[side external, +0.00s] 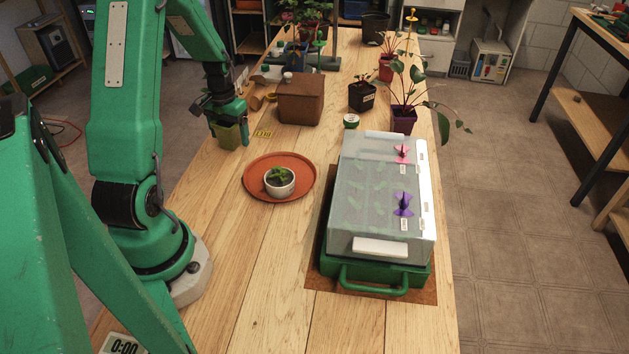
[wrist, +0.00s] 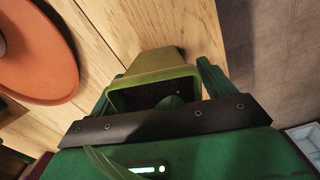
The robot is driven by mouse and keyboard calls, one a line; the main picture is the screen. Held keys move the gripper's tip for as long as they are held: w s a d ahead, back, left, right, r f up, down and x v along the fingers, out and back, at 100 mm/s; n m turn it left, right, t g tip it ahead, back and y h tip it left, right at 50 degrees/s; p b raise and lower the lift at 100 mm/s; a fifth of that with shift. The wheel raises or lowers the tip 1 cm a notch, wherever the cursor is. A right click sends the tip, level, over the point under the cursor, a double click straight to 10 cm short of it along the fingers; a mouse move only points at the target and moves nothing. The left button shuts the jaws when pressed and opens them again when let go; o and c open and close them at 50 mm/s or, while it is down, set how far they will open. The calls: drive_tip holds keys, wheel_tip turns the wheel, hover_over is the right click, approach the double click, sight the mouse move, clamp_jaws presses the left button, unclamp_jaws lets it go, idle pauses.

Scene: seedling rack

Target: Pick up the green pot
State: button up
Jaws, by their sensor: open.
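The green pot (side external: 228,137) is a small square olive-green pot on the left side of the wooden table, directly under my gripper (side external: 227,121). In the wrist view the pot (wrist: 150,87) shows its rim, a dark inside and a green leaf. My gripper (wrist: 154,88) is open, with one finger on the right side of the pot and the other partly hidden at its left. The pot sits between the fingers. I cannot tell whether either finger touches it.
A terracotta saucer (side external: 256,164) holds a small white pot (side external: 279,184) with a seedling. A covered green seedling tray (side external: 376,274) stands at the right. A brown box (side external: 301,100) and a yellow tag (side external: 263,133) are near the gripper. The front table is largely clear.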

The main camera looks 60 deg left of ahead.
sight(228, 123)
drive_tip(key=c, duration=1.2)
drive_tip(key=shift+o, duration=0.2)
drive_tip(key=shift+r, duration=0.15)
drive_tip(key=shift+r, duration=0.85)
wheel_tip(228, 123, up, 2)
drive_tip(key=shift+r, duration=0.25)
drive_tip(key=w+d+r, duration=0.3)
drive_tip(key=d+r, duration=0.3)
drive_tip(key=d, duration=0.5)
drive_tip(key=shift+r, duration=0.3)
drive_tip(key=shift+w+d, duration=0.1)
